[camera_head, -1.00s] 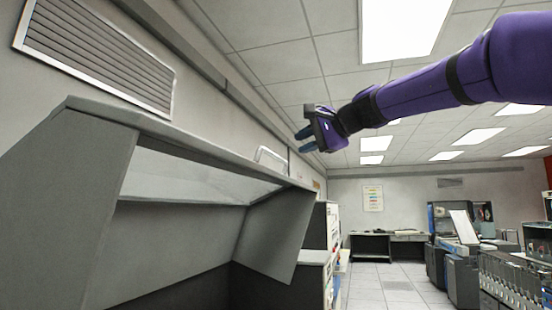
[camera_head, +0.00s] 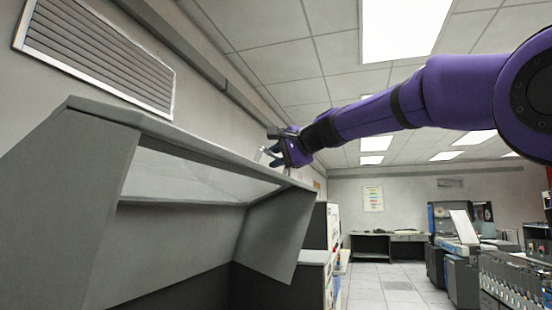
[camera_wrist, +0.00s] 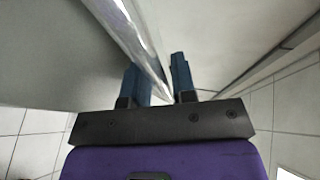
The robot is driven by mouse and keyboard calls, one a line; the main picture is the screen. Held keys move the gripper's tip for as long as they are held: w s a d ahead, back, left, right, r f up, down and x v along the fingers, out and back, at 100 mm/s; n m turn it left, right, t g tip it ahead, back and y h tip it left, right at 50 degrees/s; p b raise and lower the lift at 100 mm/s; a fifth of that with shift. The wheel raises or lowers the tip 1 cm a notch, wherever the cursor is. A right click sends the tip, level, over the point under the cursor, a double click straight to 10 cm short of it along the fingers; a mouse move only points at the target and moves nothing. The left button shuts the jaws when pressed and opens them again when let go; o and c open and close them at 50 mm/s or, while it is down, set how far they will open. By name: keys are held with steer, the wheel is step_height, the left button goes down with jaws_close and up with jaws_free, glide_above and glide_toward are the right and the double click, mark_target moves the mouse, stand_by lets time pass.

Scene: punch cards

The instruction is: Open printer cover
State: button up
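The printer is the large grey cabinet (camera_head: 65,200) on the left in the head view, with its cover (camera_head: 190,142) along the top. A pale metal handle (camera_head: 262,153) stands on the cover's far right part, partly hidden by my gripper (camera_head: 271,149). My gripper is at the handle, reaching in from the right. In the wrist view, the two blue fingers of my gripper (camera_wrist: 156,66) are apart. A shiny metal bar, the handle (camera_wrist: 135,35), runs between them. I cannot tell whether either finger touches it.
A louvred vent (camera_head: 95,58) is on the wall above the printer. A white-and-grey machine (camera_head: 325,235) stands just beyond it. Other machines (camera_head: 460,250) stand at the right. The tiled floor (camera_head: 385,285) between is clear.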

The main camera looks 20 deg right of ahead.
jaws_close()
steer(key=s+d+f, duration=0.1)
steer(key=f, duration=0.1)
steer(key=s+d+f, duration=0.1)
steer(key=d+f, duration=0.1)
steer(key=s+d+f, duration=0.1)
steer(key=f, duration=0.1)
steer(key=shift+s+d+f, duration=0.15)
steer(key=shift+d+f, duration=0.1)
steer(key=shift+f, duration=0.1)
jaws_free()
steer(key=v, duration=1)
steer(key=shift+s+d, duration=0.2)
steer(key=shift+s, duration=0.2)
